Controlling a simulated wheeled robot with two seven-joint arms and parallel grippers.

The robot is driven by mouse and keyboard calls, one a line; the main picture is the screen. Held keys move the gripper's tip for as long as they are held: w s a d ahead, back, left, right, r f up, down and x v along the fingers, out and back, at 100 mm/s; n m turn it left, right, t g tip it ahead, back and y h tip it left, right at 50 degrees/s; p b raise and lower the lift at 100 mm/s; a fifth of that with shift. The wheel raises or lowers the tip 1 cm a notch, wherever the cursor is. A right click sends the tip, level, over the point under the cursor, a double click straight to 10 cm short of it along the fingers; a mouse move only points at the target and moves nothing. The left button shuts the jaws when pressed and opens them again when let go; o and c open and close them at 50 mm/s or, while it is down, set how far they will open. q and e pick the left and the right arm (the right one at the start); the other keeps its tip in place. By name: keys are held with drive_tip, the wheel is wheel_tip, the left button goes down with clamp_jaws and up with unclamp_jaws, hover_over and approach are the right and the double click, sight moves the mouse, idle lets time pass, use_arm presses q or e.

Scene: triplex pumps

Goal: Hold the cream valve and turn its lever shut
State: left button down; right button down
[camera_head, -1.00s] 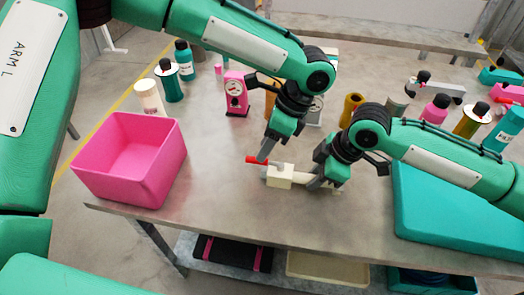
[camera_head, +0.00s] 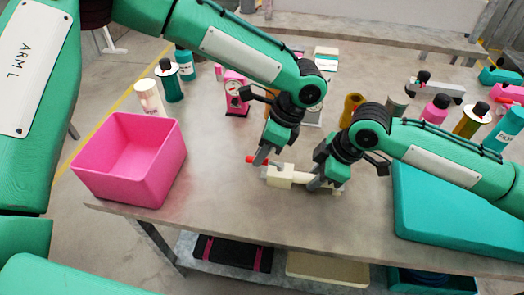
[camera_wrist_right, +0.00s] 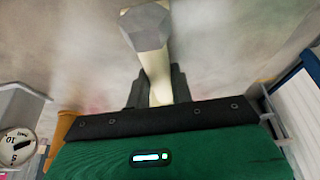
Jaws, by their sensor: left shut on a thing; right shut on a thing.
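My right gripper (camera_head: 318,182) is shut on the valve's right part. In the right wrist view the cream stem (camera_wrist_right: 156,72) with a grey hexagonal end (camera_wrist_right: 146,26) stands between the right gripper's dark fingers (camera_wrist_right: 157,88).
A pink open bin (camera_head: 147,186) stands at the left table edge. A teal slab (camera_head: 455,215) lies at the right. Bottles and a pink gauge box (camera_head: 236,96) stand behind the arms. The table between bin and valve is clear.

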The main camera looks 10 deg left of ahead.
use_arm(q)
drive_tip(key=shift+s+d, duration=0.1)
